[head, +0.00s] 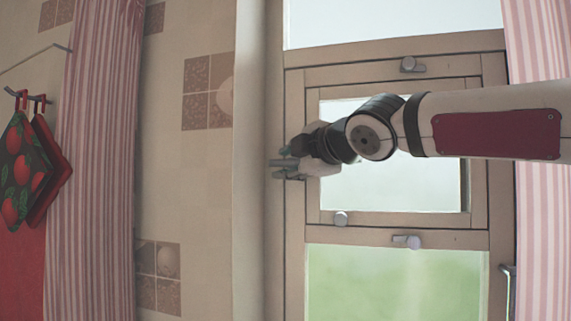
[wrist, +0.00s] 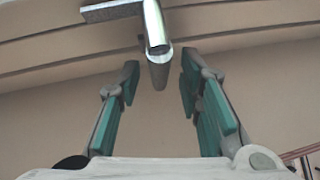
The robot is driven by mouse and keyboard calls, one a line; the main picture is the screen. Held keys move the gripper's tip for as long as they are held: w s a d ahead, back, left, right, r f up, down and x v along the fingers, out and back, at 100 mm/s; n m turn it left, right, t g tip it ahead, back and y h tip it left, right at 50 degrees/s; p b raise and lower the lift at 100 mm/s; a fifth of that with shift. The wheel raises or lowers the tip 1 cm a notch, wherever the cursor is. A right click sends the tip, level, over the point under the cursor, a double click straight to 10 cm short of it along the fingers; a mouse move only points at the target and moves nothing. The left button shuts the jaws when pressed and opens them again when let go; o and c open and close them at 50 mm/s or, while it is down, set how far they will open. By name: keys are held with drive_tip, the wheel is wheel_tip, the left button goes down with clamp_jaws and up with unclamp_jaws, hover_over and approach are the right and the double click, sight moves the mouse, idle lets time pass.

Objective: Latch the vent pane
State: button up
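The vent pane (head: 314,190) is a small wood-framed pane set in the larger window. A turn-button latch (head: 411,65) sits on the frame above it, and another latch (head: 407,241) sits below it. My gripper (head: 289,163) is at the left window frame, apart from these latches. In the wrist view my gripper (wrist: 159,78) is open, with green pads apart. A silver lever handle (wrist: 155,30) lies just ahead, its end between the fingertip lines; I cannot tell whether they touch. My arm hides part of the pane.
Pink striped curtains hang at the left (head: 100,130) and right (head: 540,220). Pot holders (head: 28,165) hang from a hook at far left. A metal handle (head: 509,285) is on the lower right frame. The tiled wall (head: 190,215) left of the window is clear.

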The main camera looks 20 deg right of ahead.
drive_tip(key=shift+w+a+f, duration=0.1)
drive_tip(key=shift+w, duration=0.5)
clamp_jaws()
